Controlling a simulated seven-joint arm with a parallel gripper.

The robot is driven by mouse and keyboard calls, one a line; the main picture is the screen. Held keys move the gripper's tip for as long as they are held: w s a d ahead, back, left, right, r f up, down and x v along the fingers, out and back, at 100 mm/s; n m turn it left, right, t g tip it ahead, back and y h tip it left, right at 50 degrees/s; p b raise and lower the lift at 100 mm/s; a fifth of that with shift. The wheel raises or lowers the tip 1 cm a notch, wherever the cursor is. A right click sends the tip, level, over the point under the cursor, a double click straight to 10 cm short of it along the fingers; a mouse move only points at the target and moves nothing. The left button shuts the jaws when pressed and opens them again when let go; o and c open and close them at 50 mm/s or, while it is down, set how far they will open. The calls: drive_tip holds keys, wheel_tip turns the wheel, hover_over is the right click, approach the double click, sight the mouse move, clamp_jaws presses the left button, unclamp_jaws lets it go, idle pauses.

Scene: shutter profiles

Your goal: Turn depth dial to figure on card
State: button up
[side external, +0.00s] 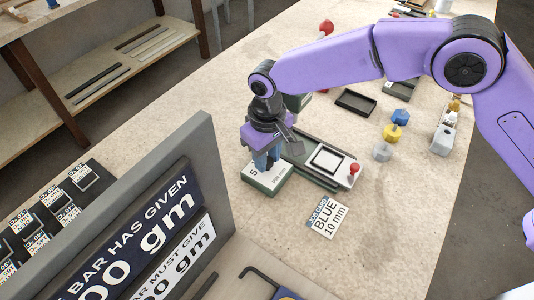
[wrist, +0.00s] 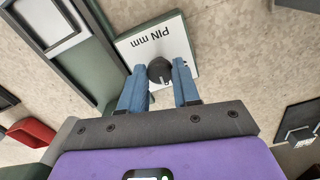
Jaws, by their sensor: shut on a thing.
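The depth dial is a dark round knob (wrist: 160,70) on a green box with a white top (wrist: 183,38) marked "PIN mm". In the side view the box (side external: 262,185) shows a "5" near its left corner; other figures are hidden by my gripper or too small to read. My gripper (side external: 265,160) points down over the box, its blue fingers (wrist: 160,78) shut on the knob from both sides. The knob's pointer direction is not clear. A white job card (side external: 327,216) reads "BLUE 10 mm" and lies flat in front of the box, to its right.
A green fixture with a framed plate (side external: 326,159) and red ball handle (side external: 354,168) stands right beside the box. Blue (side external: 400,117), yellow (side external: 391,133) and grey (side external: 382,152) pieces stand further right. A tall grey sign board (side external: 170,215) rises at front left. Table right of the card is clear.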

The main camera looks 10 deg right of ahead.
sight(268, 161)
drive_tip(key=shift+r+n, duration=0.1)
drive_tip(key=shift+n, duration=0.4)
drive_tip(key=o, duration=1.1)
drive_tip(key=shift+c, duration=0.2)
wheel_tip(268, 161, up, 17)
drive_tip(key=shift+r, duration=0.2)
drive_tip(key=shift+d, duration=0.1)
drive_tip(key=s+d+f+n, duration=0.1)
drive_tip(key=s+d, duration=0.7)
drive_tip(key=d, duration=0.5)
drive_tip(key=s+d+f+n, duration=0.2)
drive_tip(key=s+d, duration=0.7)
drive_tip(key=d, duration=0.5)
drive_tip(key=s+d+f+n, duration=0.2)
drive_tip(key=s+d, duration=0.6)
drive_tip(key=d, duration=0.5)
drive_tip(key=shift+s+d, duration=0.15)
drive_tip(key=shift+d, duration=0.15)
